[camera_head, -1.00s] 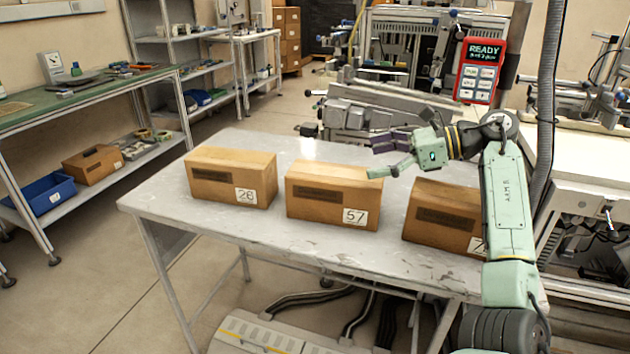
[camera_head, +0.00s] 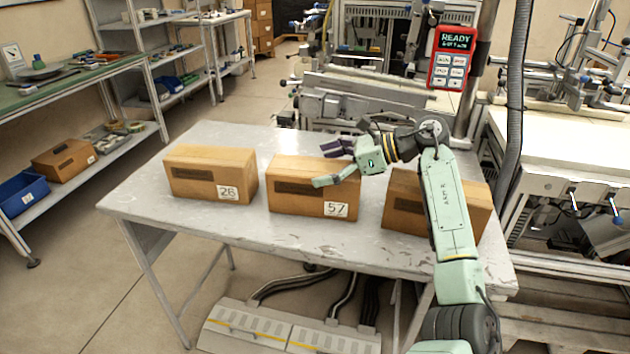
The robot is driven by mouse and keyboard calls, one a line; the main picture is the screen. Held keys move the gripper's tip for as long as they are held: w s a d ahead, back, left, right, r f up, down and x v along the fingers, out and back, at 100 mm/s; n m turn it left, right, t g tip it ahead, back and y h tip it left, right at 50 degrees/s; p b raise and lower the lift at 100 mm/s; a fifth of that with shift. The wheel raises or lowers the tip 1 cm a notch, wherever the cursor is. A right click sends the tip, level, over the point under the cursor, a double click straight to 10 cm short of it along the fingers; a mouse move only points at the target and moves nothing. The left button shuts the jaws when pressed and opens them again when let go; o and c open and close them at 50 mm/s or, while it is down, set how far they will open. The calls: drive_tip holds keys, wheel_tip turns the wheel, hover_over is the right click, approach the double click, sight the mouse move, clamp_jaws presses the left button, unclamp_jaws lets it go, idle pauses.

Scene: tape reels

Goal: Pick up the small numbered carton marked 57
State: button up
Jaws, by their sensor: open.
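The carton marked 57 (camera_head: 298,203) stands on the grey metal table in the middle of a row of three brown cartons. Its white label faces the camera at the lower right of its front. My gripper (camera_head: 326,165) is open and empty. In the picture its fingers overlap the upper right part of carton 57, one over its front face and the darker one near its back top edge. I cannot tell whether they touch it.
Another carton (camera_head: 405,208) stands to the right, partly hidden behind my arm. The table (camera_head: 150,203) has bare room at the front left. A red panel (camera_head: 453,58) reading READY hangs behind.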

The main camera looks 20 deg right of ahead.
drive_tip(key=shift+w+a+f, duration=0.1)
drive_tip(key=shift+a+f, duration=0.05)
drive_tip(key=shift+a, duration=0.05)
drive_tip(key=shift+c, duration=0.3)
drive_tip(key=c, duration=1.9)
drive_tip(key=shift+c, duration=0.4)
